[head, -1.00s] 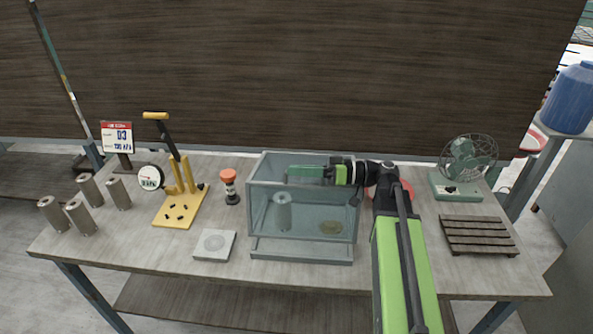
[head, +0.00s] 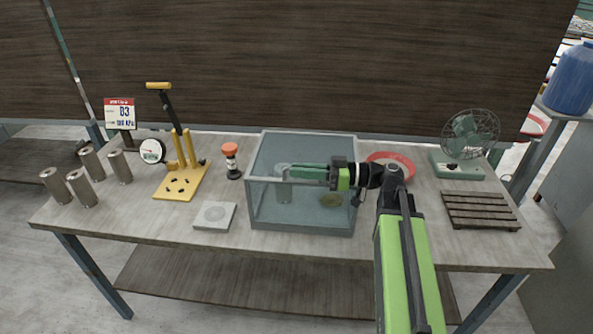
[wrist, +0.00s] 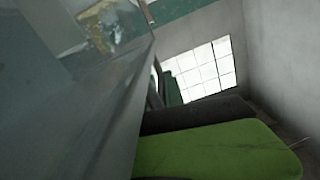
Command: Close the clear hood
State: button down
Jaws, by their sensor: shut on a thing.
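The clear hood (head: 300,214) is a see-through grey-framed box on the table in the head view. Its front lower edge sits down at the base, with no visible gap. A grey cylinder (head: 283,193) and a flat olive disc (head: 331,201) show through its front pane. My gripper (head: 312,174) lies level across the hood's upper front edge, its green fingers pointing left. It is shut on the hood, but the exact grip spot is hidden. In the wrist view a clear pane (wrist: 95,110) fills the left side, beside a green finger (wrist: 205,150).
A red dish (head: 405,161) stands right behind my wrist. A fan (head: 457,172) and slatted rack (head: 480,210) are at right. A grey pad (head: 214,215), an orange-topped post (head: 231,160), a yellow press (head: 180,183) and several cylinders (head: 82,188) are at left.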

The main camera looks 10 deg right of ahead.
jog(key=shift+s+a+f, duration=0.1)
jog(key=shift+s+f, duration=0.05)
jog(key=shift+s, duration=0.05)
jog(key=c, duration=1.5)
grip_release()
jog(key=shift+a, duration=0.15)
jog(key=v, duration=1.7)
jog(key=shift+d, duration=0.25)
